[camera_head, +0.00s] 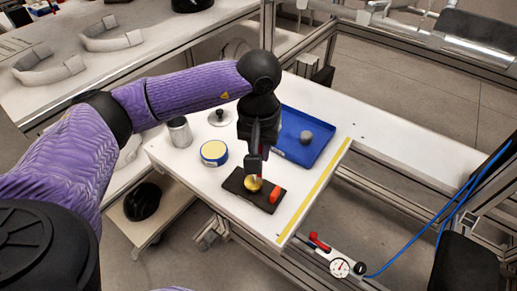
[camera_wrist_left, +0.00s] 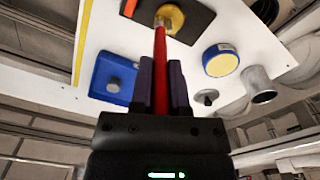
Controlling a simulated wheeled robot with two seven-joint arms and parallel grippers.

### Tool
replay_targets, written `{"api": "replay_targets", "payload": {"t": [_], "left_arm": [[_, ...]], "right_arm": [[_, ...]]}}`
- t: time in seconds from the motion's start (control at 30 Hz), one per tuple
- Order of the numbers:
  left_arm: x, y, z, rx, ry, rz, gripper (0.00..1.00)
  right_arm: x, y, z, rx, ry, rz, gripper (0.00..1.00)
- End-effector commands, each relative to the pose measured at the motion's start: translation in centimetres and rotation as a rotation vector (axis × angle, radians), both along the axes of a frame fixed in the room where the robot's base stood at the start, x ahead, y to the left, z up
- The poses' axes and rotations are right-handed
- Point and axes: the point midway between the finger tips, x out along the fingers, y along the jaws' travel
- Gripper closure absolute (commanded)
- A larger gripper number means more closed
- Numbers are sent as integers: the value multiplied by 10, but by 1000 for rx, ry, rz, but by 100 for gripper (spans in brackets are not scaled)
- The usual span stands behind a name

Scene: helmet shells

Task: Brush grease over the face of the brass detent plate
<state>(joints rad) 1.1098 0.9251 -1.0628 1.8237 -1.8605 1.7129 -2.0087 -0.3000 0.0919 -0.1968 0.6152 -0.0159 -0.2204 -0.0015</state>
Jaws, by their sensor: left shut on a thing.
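The brush and gripper hide part of the plate. My right gripper is in neither view.
An orange-red piece (camera_head: 275,193) lies on the pad beside the plate. A blue tin with a yellow top (camera_head: 214,153), a metal cup (camera_head: 180,132) and a knobbed lid (camera_head: 219,117) stand left. A yellow strip (camera_head: 315,190) lines the right edge.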

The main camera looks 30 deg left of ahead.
Motion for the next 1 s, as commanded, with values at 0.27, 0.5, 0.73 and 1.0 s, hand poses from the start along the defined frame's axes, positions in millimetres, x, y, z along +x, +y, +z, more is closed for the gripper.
{"api": "replay_targets", "payload": {"t": [0.27,0.5,0.73,1.0], "left_arm": [[0,0,33,0,-3,0,100],[0,0,59,0,-3,1,100],[0,0,69,0,-1,1,100],[0,0,68,0,0,0,100]], "right_arm": [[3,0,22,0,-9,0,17],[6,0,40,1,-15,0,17],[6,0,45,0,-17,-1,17],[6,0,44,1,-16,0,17]]}}
